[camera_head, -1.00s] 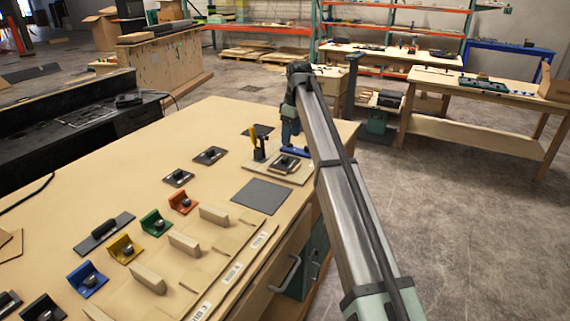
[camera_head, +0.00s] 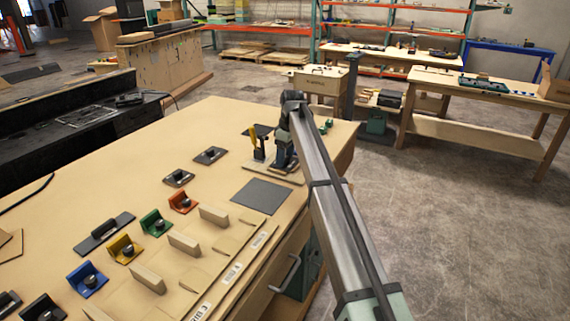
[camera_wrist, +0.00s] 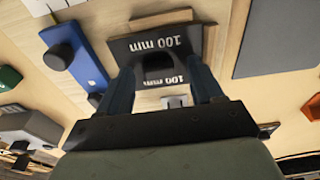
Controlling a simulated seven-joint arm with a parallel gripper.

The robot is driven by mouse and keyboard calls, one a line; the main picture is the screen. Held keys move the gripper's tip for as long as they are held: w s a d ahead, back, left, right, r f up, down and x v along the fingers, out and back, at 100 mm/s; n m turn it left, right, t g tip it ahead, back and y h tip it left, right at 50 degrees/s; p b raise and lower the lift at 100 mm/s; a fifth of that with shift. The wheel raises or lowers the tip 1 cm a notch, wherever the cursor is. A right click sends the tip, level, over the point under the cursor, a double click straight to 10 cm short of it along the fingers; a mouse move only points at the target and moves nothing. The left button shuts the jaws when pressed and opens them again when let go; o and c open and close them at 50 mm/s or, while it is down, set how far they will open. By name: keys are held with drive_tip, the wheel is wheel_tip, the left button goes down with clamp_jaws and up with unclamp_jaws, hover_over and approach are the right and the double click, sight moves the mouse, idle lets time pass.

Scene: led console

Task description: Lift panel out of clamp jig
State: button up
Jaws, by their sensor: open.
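The clamp jig (camera_head: 287,179) is a wooden base on the table, with an upright clamp with a yellow handle (camera_head: 251,132). My gripper (camera_head: 284,163) is down over the jig and hides much of it in the head view. In the wrist view, a dark panel marked "100 mm" (camera_wrist: 127,49) lies between and just beyond the open fingers of my gripper (camera_wrist: 160,75). A dark raised part sits at the panel's middle. Whether the fingers touch it, I cannot tell.
A blue piece with a dark knob (camera_wrist: 88,50) lies beside the jig in the wrist view. A flat grey plate (camera_head: 262,196) lies in front of the jig. Coloured brackets and wooden blocks (camera_head: 184,243) stand on the nearer table. Small green parts (camera_head: 326,124) lie behind.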

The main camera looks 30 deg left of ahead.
drive_tip(key=c, duration=1.2)
drive_tip(key=shift+o, duration=0.2)
drive_tip(key=shift+r, duration=0.1)
wheel_tip(320, 180, up, 14)
idle(0.5)
